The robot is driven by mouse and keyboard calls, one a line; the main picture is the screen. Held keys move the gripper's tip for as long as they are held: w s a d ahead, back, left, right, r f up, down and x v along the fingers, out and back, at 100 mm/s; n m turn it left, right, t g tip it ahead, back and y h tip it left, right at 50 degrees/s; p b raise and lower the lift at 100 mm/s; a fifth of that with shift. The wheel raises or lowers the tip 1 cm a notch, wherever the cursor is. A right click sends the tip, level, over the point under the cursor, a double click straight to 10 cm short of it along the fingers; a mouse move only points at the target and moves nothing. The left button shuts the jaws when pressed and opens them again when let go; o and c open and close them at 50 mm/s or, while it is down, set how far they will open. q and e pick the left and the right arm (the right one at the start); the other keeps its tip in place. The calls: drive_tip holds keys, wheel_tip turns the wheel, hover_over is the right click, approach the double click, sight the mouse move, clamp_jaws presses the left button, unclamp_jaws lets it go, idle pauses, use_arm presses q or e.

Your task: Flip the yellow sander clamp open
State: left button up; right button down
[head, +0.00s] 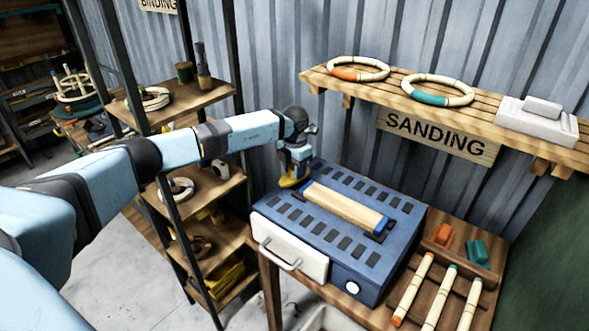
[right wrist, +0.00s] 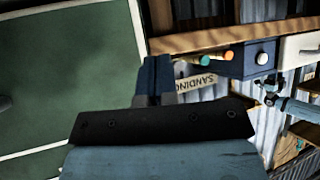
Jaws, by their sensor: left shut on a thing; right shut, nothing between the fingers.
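The blue sander box (head: 330,260) stands on a wooden bench, with vent slots on top. A pale rattan pole (head: 340,207) lies in a cradle across its top, with a blue clamp (head: 382,224) at its right end. The yellow clamp (head: 287,183) is at the box's back left corner, partly hidden by my left gripper (head: 292,176). My left gripper points down and is shut on the yellow clamp. My right gripper (right wrist: 156,75) is shut and empty in the right wrist view, away from the sander, which also shows there (right wrist: 259,60).
A slatted shelf (head: 470,110) above the sander holds two rattan rings and a grey block. Several poles (head: 440,295) and orange and teal blocks lie right of the sander. A metal rack (head: 215,185) stands left, close under my left arm. A green board (right wrist: 65,80) fills the right wrist view's left.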

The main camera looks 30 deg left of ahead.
use_arm(q)
drive_tip(key=shift+n, duration=1)
drive_tip(key=o, duration=0.9)
wheel_tip(320, 180, up, 12)
drive_tip(key=shift+r+b, duration=0.1)
drive_tip(key=shift+b, duration=1.15)
drive_tip(key=shift+d, duration=0.1)
